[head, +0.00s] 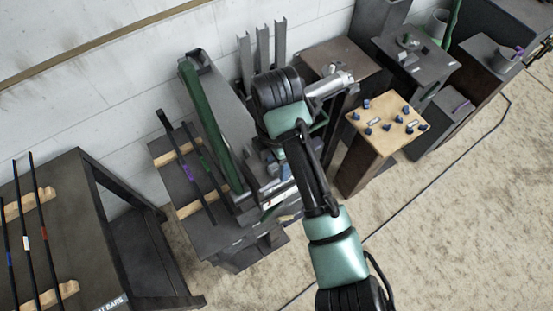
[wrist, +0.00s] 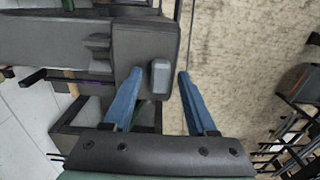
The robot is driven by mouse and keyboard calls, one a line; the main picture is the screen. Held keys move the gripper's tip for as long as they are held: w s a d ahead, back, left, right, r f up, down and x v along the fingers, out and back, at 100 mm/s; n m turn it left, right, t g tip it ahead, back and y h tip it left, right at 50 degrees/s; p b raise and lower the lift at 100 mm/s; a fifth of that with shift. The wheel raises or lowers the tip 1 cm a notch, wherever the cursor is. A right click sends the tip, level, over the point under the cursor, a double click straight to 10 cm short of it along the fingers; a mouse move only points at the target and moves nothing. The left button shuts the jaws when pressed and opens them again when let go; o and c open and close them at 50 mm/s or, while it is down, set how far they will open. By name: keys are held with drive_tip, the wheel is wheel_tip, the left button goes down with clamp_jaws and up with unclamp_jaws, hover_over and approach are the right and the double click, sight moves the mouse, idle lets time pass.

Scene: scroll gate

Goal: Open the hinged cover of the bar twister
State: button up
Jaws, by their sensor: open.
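The bar twister (head: 228,90) is a long dark-grey machine with a green side, standing on a dark bench in the head view. My arm hides part of its right end. In the wrist view a broad dark-grey panel (wrist: 50,42), which looks like the cover, runs in from the left and lies flat. A small pale-grey block (wrist: 160,77), like a handle, sits at its right end. My gripper (wrist: 160,74) is open, with its blue fingers apart on either side of this block. I cannot tell whether the fingers touch it. The head view does not show the fingers clearly.
Thin bars on wooden rests (head: 188,205) lie left of the twister. A bar table (head: 85,235) stands at far left. A wooden-topped stand with blue pegs (head: 388,122) and dark benches (head: 415,62) stand to the right. The floor in front is mostly clear, with a dark line across it.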

clamp_jaws()
idle(1.3)
